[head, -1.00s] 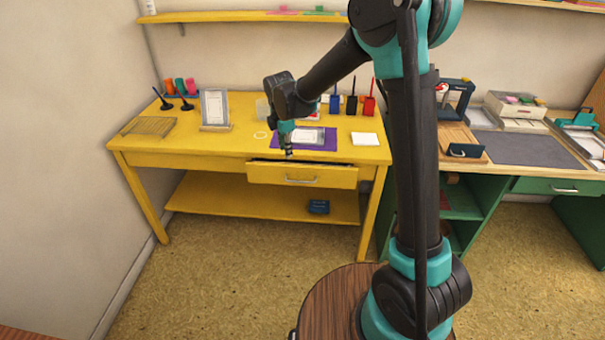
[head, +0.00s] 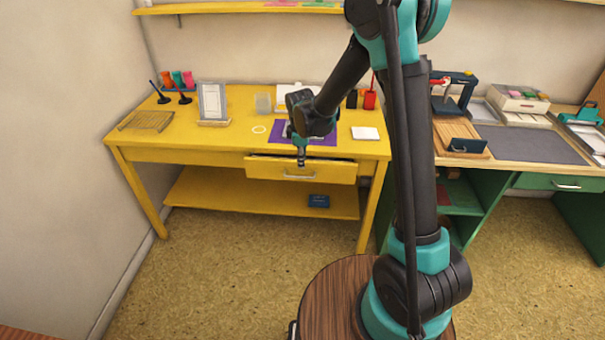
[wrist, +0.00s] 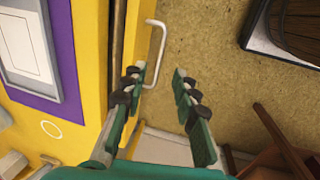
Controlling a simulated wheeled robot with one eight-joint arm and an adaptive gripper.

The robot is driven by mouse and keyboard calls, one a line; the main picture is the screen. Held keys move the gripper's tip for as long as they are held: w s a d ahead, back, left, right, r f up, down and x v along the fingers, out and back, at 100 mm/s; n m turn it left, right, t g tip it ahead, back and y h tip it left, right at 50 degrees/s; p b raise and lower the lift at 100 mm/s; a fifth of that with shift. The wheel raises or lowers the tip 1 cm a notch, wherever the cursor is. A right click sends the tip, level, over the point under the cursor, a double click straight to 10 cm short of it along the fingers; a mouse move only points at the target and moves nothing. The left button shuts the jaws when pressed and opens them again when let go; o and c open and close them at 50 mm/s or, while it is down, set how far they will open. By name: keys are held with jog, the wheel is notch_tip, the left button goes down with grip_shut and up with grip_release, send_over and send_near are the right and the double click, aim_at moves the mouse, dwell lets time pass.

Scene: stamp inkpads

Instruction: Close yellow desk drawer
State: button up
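The yellow desk drawer (head: 268,168) is open by a small amount, with a dark gap along its top edge under the desktop. Its silvery handle (head: 299,177) is on the front panel and also shows in the wrist view (wrist: 160,48). My gripper (head: 301,161) hangs pointing down at the drawer front, near and above the handle. In the wrist view my gripper (wrist: 160,84) is open and empty, with its two fingers apart. The handle is just beyond the fingertips. I cannot tell whether a finger touches the drawer front.
The yellow desk (head: 190,140) holds a purple mat (head: 324,139), a picture frame (head: 213,103), a slatted wooden rack (head: 147,121) and a white pad (head: 365,133). A blue box (head: 319,201) lies on the lower shelf (head: 240,195). Open floor lies in front.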

aim_at(302, 173)
jog(key=f, duration=0.2)
jog(key=w+f, duration=0.1)
jog(key=f, duration=0.5)
jog(key=shift+w+f, duration=0.2)
jog(key=shift+w, duration=0.05)
jog(key=shift+c, duration=0.5)
grip_shut()
